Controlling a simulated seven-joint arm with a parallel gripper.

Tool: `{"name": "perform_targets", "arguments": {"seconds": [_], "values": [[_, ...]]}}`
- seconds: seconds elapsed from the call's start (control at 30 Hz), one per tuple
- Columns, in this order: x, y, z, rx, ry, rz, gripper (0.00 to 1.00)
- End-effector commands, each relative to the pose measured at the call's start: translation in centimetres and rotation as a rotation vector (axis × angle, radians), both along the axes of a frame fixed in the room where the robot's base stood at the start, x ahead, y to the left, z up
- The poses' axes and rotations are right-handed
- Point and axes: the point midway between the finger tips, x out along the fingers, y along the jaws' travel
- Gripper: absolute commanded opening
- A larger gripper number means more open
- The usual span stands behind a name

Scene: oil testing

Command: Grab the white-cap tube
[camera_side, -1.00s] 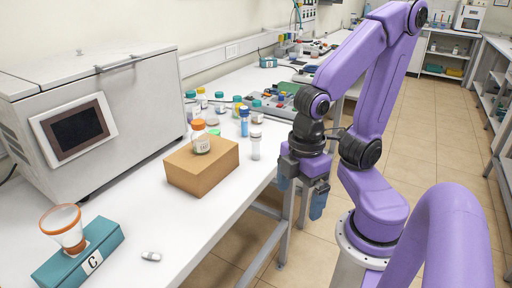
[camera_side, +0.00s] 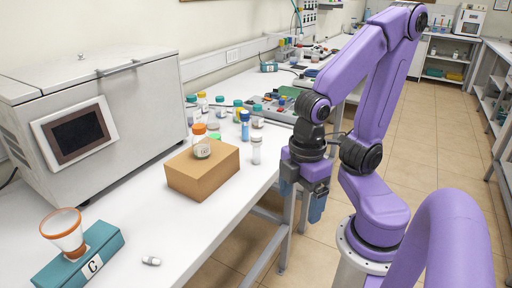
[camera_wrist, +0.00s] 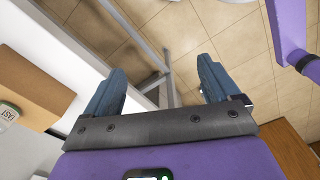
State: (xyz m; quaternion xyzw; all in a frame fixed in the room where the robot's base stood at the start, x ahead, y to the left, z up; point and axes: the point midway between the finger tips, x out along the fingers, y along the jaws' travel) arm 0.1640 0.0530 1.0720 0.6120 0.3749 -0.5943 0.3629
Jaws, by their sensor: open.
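The white-cap tube (camera_side: 256,150), a clear tube with a whitish cap, stands upright on the white table near its front edge, right of the cardboard-brown box. My gripper (camera_side: 301,197) hangs to the right of the tube, beyond the table edge, with its fingers pointing down. The gripper is open and empty. In the wrist view its two blue fingers (camera_wrist: 161,70) are spread wide, with floor and a table leg showing between them. I cannot make out the tube in the wrist view.
The brown box (camera_side: 200,177) carries an orange-capped jar (camera_side: 201,148). Several bottles, including a blue one (camera_side: 245,125), stand behind the tube. A teal block (camera_side: 85,258) with a cone-shaped cup and a small white piece (camera_side: 151,261) are at the front. A large grey machine (camera_side: 95,115) stands left.

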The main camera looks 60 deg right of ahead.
Motion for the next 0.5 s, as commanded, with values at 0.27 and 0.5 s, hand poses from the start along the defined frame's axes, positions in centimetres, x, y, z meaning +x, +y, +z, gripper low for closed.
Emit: {"name": "perform_targets", "arguments": {"seconds": [0.27,0.5], "values": [[0.0,0.0,0.0,0.000,0.000,0.000,0.61],[0.5,-1.2,-1.2,-0.102,0.002,0.005,0.61]]}}
